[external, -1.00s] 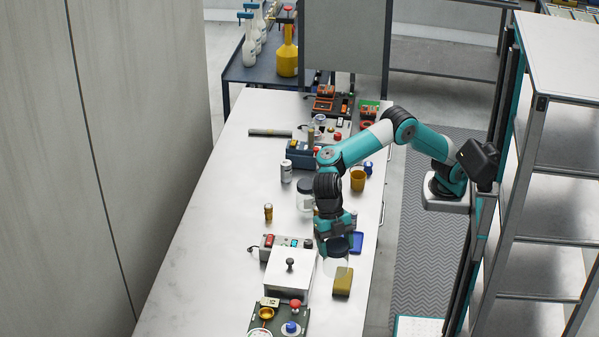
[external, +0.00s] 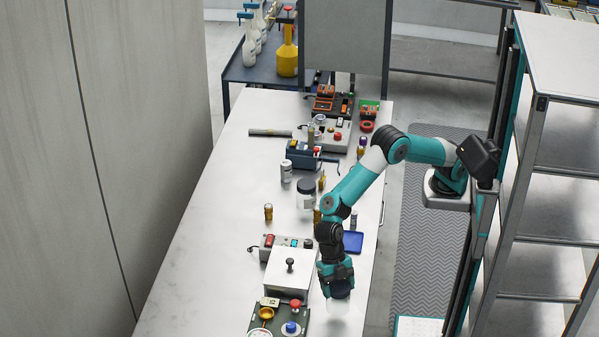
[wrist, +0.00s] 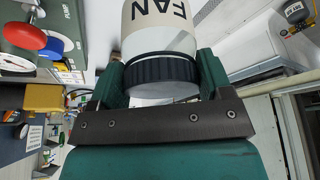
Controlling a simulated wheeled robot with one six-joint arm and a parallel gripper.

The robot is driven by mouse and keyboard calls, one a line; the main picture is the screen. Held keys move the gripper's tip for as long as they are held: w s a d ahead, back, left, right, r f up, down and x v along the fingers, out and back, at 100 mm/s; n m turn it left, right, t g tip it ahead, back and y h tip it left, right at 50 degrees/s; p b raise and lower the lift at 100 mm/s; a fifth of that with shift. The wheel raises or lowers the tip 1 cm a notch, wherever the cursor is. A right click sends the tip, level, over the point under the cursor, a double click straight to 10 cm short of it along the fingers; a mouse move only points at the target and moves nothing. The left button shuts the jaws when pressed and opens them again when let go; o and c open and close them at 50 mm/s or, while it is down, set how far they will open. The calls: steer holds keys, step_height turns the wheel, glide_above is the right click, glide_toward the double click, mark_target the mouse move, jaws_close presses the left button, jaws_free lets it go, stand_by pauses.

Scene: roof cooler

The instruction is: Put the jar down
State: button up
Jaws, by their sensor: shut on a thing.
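My gripper (external: 338,284) is shut on a jar (external: 337,307) near the front right part of the white worktop (external: 200,240). The jar has a dark lid and a pale body, and it looks upright. In the wrist view the jar (wrist: 160,28) shows a black ribbed lid between the two teal fingers of my gripper (wrist: 161,78) and a label reading "FAN". I cannot tell whether its bottom touches the worktop. A second dark-lidded jar (external: 306,201) stands farther back.
A white lidded box (external: 287,273) and a dark green panel with knobs (external: 290,318) lie left of the held jar. A blue tray (external: 352,242) lies behind it. Small amber bottles (external: 268,212) and a can (external: 286,171) stand farther back. The worktop's left side is clear.

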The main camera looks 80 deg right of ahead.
steer(key=shift+f, duration=1.6)
steer(key=shift+f, duration=0.15)
steer(key=o, duration=1.3)
steer(key=b+v, duration=0.2)
steer(key=v, duration=1)
steer(key=shift+a+r, duration=0.1)
steer(key=shift+r, duration=0.1)
